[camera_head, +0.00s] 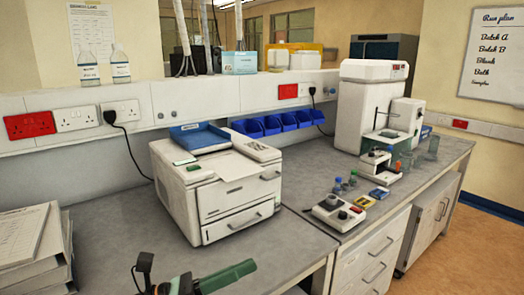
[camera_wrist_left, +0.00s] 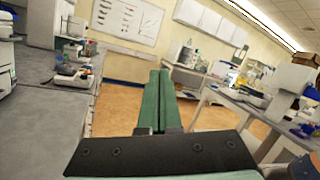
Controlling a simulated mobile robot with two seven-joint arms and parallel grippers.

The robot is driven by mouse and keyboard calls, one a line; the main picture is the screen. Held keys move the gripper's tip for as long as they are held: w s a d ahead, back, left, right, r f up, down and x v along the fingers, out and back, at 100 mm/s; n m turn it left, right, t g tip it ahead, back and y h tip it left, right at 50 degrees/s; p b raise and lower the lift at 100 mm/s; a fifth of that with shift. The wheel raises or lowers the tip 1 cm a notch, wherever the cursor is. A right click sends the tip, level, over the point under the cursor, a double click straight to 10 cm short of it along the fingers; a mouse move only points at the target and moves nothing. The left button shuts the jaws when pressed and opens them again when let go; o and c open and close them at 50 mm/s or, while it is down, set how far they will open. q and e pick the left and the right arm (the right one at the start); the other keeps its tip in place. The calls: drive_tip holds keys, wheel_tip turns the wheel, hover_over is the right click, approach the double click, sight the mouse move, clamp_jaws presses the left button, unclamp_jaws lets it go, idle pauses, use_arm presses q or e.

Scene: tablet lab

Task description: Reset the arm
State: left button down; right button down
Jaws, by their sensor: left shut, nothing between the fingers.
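My left gripper (camera_head: 250,267) shows at the bottom edge of the head view, with its green fingers pointing right. It appears in front of the grey bench top, below the printer in the picture. In the left wrist view its two green fingers (camera_wrist_left: 160,75) lie side by side with nothing between them, with tan floor and a wall beyond. The gripper touches no object that I can see. My right gripper is in neither view.
A white printer (camera_head: 222,180) stands on the bench (camera_head: 115,262), with binders (camera_head: 36,250) at the left. A small device (camera_head: 338,213), bottles and a tall white machine (camera_head: 362,100) stand to the right. Open floor (camera_wrist_left: 122,103) lies between benches in the wrist view.

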use_arm(q)
drive_tip(key=a+f+n+t+y, duration=0.35)
drive_tip(key=f+n, duration=0.35)
drive_tip(key=n, duration=0.3)
drive_tip(key=s+a+f+n+t+y, duration=0.1)
drive_tip(key=a+f+n+t+y, duration=0.2)
drive_tip(key=f+n+y, duration=0.5)
drive_tip(key=a+f+n+t+y, duration=0.1)
drive_tip(key=a+f+n+t, duration=0.3)
drive_tip(key=n, duration=0.8)
drive_tip(key=s+a+f+n+g+y, duration=0.2)
drive_tip(key=s+f+n+g+y, duration=0.2)
drive_tip(key=s+f+n+g, duration=0.5)
drive_tip(key=s+f+n, duration=0.4)
drive_tip(key=s+f, duration=0.4)
drive_tip(key=f, duration=0.2)
drive_tip(key=shift+a+f, duration=0.2)
drive_tip(key=shift+f, duration=0.2)
